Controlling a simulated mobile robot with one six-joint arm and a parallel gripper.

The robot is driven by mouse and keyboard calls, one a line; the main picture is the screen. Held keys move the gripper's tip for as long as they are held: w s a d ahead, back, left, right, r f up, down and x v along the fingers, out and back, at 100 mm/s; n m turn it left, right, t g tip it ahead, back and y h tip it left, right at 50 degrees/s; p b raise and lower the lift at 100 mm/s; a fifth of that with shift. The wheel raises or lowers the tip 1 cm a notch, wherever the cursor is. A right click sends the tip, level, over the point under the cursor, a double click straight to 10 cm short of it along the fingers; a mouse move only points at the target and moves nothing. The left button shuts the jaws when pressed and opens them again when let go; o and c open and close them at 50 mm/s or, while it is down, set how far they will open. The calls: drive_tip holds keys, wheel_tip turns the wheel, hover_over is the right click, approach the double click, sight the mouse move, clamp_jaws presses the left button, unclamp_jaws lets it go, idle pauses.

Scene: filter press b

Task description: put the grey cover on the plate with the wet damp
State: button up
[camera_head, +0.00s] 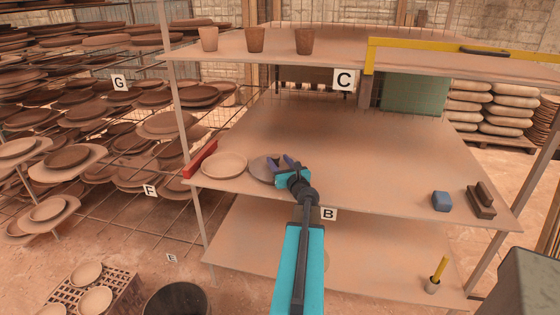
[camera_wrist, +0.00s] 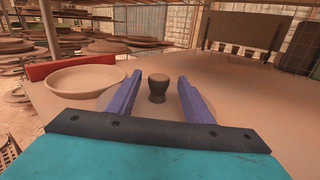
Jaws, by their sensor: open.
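The grey cover (camera_head: 260,170), a flat dark disc, lies on the middle shelf near its left front. Its dark knob (camera_wrist: 157,88) stands upright between my fingers in the wrist view. My gripper (camera_head: 281,162) is open with one blue finger on each side of the knob; I see gaps on both sides. In the head view my gripper hides the cover's right part. A pale, shallow plate (camera_head: 224,165) lies just left of the cover, uncovered. It also shows in the wrist view (camera_wrist: 85,80). I cannot make out a damp patch on it.
A red block (camera_head: 200,159) stands at the shelf's left edge beside the plate. The middle of the shelf (camera_head: 370,160) is clear. An upper shelf (camera_head: 350,55) overhangs the back.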

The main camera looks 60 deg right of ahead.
drive_tip(key=b+v, duration=0.1)
drive_tip(key=v, duration=0.8)
drive_tip(key=shift+w, duration=0.1)
drive_tip(key=shift+r+p, duration=0.15)
drive_tip(key=shift+p, duration=0.3)
drive_tip(key=p+v, duration=0.1)
drive_tip(key=p, duration=0.2)
drive_tip(key=shift+s+p, duration=0.3)
drive_tip(key=shift+s, duration=0.05)
drive_tip(key=shift+s+a+p, duration=0.15)
drive_tip(key=shift+p, duration=0.25)
drive_tip(key=shift+s+f, duration=0.1)
drive_tip(key=shift+f, duration=0.15)
drive_tip(key=shift+s, duration=0.15)
